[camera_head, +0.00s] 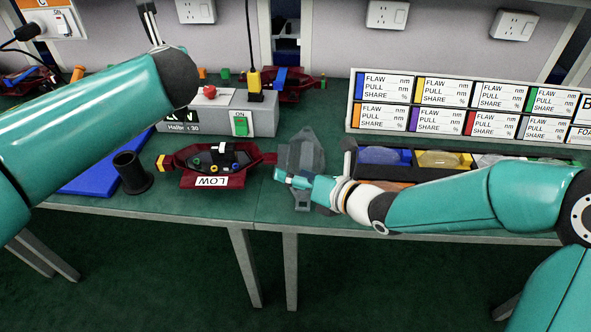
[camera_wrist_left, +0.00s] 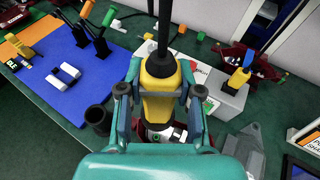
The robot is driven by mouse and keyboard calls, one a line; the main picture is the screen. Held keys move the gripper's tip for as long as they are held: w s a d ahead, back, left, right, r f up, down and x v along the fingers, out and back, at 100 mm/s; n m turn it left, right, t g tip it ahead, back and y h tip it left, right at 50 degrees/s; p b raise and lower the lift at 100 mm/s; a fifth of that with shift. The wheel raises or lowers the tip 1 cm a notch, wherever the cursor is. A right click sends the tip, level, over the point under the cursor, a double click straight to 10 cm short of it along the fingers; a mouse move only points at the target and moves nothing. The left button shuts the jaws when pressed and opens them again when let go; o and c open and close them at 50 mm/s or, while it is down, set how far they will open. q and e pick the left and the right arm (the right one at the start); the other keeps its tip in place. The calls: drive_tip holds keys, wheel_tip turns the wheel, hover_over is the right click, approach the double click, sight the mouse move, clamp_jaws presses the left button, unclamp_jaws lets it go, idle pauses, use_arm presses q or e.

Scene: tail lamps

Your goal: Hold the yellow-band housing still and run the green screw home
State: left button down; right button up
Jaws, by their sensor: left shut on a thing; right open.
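My left gripper (camera_wrist_left: 160,95) is shut on a yellow driver (camera_wrist_left: 159,72) with a black cord. The housing (camera_wrist_left: 178,128) is partly hidden below it in the left wrist view. In the head view my left arm hides that gripper. My right gripper (camera_head: 284,177) is open, low and just right of the housing's right end, apart from it.
A black cup (camera_head: 131,174) stands left of the housing, beside a blue mat (camera_head: 90,180). A grey box (camera_head: 215,117) with a green switch stands behind. Bins (camera_head: 382,156) and a label board (camera_head: 440,105) are to the right.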

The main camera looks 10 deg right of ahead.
sight(263, 156)
use_arm(q)
drive_tip(key=shift+r, duration=0.1)
use_arm(e)
drive_tip(key=shift+w+m, duration=0.4)
drive_tip(key=shift+w, duration=0.2)
drive_tip(key=shift+w+a+f, duration=0.15)
drive_tip(key=shift+w+a, duration=0.05)
drive_tip(key=shift+w, duration=0.4)
drive_tip(key=x, duration=1.1)
drive_tip(key=shift+w+d, duration=0.1)
drive_tip(key=shift+w, duration=0.1)
drive_tip(key=shift+s+f, duration=0.1)
drive_tip(key=shift+f, duration=0.1)
drive_tip(key=c, duration=1.2)
